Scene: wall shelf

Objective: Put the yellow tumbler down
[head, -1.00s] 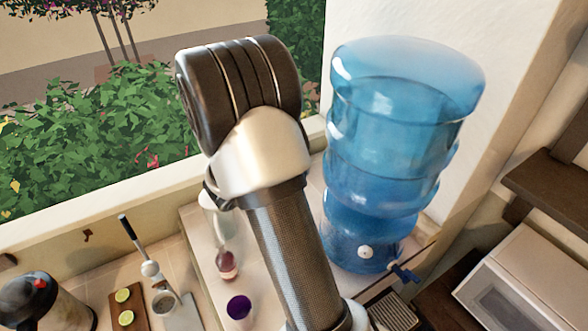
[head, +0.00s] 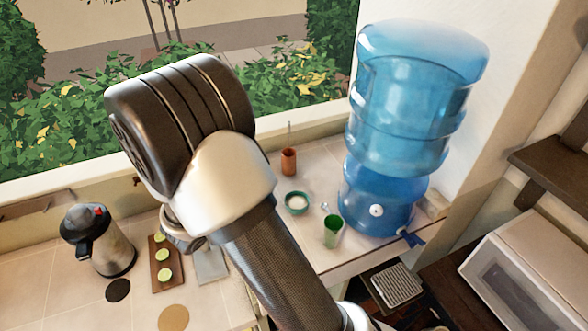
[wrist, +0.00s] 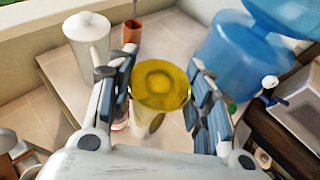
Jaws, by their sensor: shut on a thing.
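The yellow tumbler (wrist: 160,84) is between the fingers of my gripper (wrist: 164,100) in the wrist view. A finger lies against it on each side and the gripper is shut on it. I see its round yellow face with a ring in it. A paler body shows below, partly hidden. Over what spot the tumbler stands, and how far above the counter, I cannot tell. In the head view my arm hides the gripper and the tumbler.
A white pitcher (wrist: 88,42), an orange cup (head: 288,162), a bowl (head: 297,203) and a green cup (head: 333,231) stand on the raised counter. A blue water dispenser (head: 400,130) stands right of them. A kettle (head: 100,243) and lime board (head: 160,275) are lower left.

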